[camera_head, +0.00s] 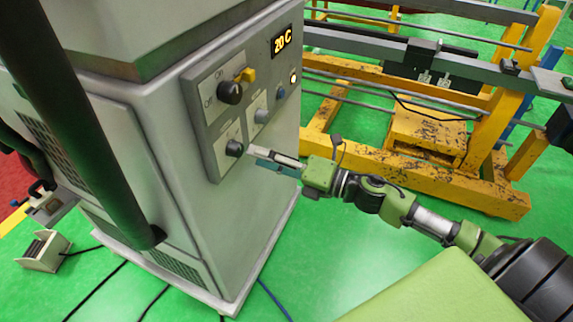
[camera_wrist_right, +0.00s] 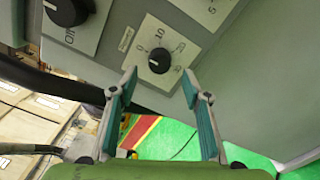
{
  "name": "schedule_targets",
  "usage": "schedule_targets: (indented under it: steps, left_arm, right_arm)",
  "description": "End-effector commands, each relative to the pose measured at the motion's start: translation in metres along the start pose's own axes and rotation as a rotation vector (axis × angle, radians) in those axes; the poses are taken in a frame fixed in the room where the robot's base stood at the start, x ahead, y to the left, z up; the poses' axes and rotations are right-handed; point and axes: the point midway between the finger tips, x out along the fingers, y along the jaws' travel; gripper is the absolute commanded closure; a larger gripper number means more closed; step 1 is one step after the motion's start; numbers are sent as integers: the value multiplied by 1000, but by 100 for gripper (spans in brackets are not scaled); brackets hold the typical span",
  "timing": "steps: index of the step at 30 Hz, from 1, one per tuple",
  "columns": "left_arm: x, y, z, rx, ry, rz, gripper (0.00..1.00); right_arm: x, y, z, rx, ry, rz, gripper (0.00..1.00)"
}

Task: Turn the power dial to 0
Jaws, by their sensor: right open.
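The dial between my fingers is a small black round knob (camera_wrist_right: 159,60) on a light plate with a printed number scale, 0 at its upper left. A small light mark shows on the knob's left side, but the exact setting is too small to read. In the head view the same knob (camera_head: 234,148) sits low on the control panel. My right gripper (camera_wrist_right: 158,88) is open and empty, its two teal-padded fingers pointing at the knob from below, apparently not touching it. In the head view the right gripper (camera_head: 260,154) is just right of the knob. My left gripper is out of view.
A yellow frame (camera_head: 450,180) stands right, with green floor between.

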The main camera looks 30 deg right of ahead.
Motion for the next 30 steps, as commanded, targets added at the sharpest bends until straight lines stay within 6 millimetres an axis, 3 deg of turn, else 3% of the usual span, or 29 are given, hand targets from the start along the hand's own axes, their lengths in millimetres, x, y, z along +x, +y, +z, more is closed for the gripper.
schedule_targets:
  steps: [6,12,30]
  left_arm:
    - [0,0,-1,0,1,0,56]
    - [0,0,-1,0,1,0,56]
    - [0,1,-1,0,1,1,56]
  right_arm:
    - [-35,-2,-1,3,0,-3,56]
    - [-57,-1,-1,2,0,-2,56]
    - [-66,0,0,0,0,0,56]
